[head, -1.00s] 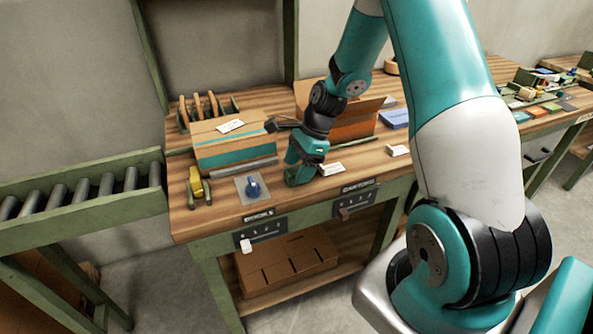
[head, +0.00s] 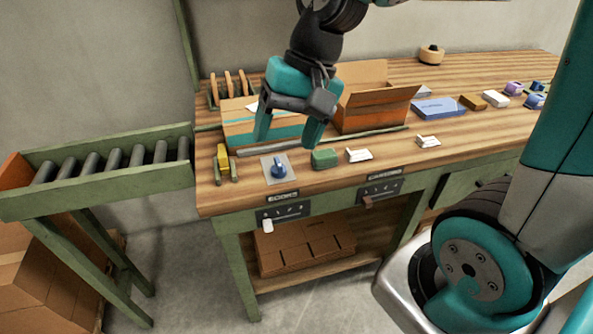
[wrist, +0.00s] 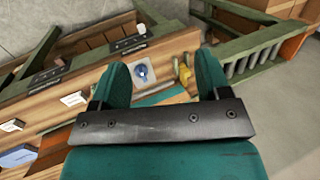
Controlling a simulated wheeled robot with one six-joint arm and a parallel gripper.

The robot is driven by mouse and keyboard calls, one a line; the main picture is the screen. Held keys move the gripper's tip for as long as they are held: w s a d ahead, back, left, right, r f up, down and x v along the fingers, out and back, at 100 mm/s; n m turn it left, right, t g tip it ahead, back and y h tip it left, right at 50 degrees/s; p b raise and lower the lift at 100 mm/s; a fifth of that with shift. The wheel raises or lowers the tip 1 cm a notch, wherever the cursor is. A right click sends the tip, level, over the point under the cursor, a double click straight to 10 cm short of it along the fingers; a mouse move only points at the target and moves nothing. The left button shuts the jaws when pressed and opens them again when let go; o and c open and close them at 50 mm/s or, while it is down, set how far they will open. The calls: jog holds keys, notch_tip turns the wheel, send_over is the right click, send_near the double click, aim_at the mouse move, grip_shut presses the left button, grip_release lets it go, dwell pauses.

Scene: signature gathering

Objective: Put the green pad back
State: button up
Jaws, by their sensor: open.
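The green pad (head: 325,158) is a small green block resting on the front part of the wooden workbench. It sits just right of a blue knob on a pale plate (head: 278,170), with a white card stack to its right. My gripper (head: 287,138) hangs over the bench, fingers pointing down and apart, with nothing between them. Its right finger appears just behind and above the pad in the head view. In the wrist view the open fingers (wrist: 160,85) frame the blue knob; I cannot make out the pad there.
An open cardboard box (head: 372,115) and a teal-striped box (head: 240,125) stand behind. A yellow item (head: 222,157) stands at the left. White card stacks (head: 358,155) lie right of the pad. A roller conveyor (head: 100,165) adjoins the bench's left end.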

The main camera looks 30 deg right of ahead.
jog(key=s+a+r+n, duration=0.1)
jog(key=s+a+n, duration=0.4)
jog(key=s+n, duration=0.5)
jog(key=shift+s+a+r, duration=0.2)
jog(key=shift+s+a, duration=0.15)
